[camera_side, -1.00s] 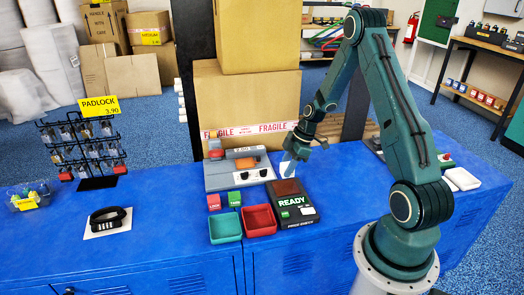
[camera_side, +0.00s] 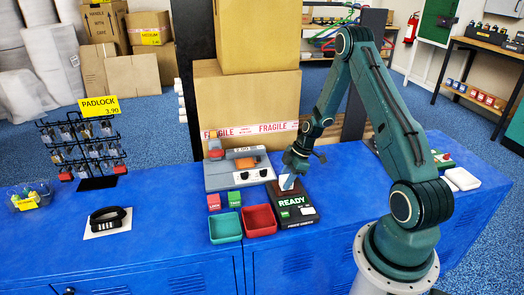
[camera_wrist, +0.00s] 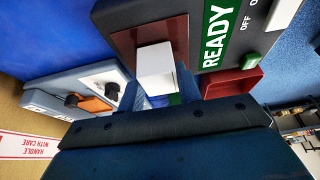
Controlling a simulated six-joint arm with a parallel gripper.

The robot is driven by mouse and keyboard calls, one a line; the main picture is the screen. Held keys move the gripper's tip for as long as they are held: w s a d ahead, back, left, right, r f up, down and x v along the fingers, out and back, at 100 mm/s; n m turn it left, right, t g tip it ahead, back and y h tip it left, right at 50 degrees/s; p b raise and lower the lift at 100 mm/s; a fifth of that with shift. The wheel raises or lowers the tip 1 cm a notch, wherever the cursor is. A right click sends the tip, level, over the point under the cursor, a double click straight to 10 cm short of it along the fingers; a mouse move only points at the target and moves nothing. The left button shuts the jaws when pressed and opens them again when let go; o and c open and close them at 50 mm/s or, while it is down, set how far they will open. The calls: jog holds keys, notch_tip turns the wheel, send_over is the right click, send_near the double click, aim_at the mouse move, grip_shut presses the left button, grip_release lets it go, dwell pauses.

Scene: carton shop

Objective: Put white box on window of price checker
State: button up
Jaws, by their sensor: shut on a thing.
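The price checker (camera_side: 297,212) is a black device on the blue counter with a green READY panel and a dark red-brown window (camera_side: 275,187) at its back end. In the wrist view the window (camera_wrist: 125,42) lies beyond the white box (camera_wrist: 155,62). My gripper (camera_wrist: 160,92) is shut on the white box, one finger on each side. In the side view my gripper (camera_side: 288,174) points down over the window, with the white box (camera_side: 286,183) below it. The box looks tilted in the side view. I cannot tell whether it touches the window.
A grey device (camera_side: 240,172) with knobs and an orange part stands left of the checker. Teal (camera_side: 225,227) and red (camera_side: 259,220) trays lie in front. A padlock rack (camera_side: 85,150) stands farther left. Cartons (camera_side: 247,100) rise behind.

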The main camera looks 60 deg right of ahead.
jog(key=shift+f, duration=0.15)
jog(key=o, duration=1)
jog(key=shift+r, duration=0.2)
jog(key=v, duration=1.2)
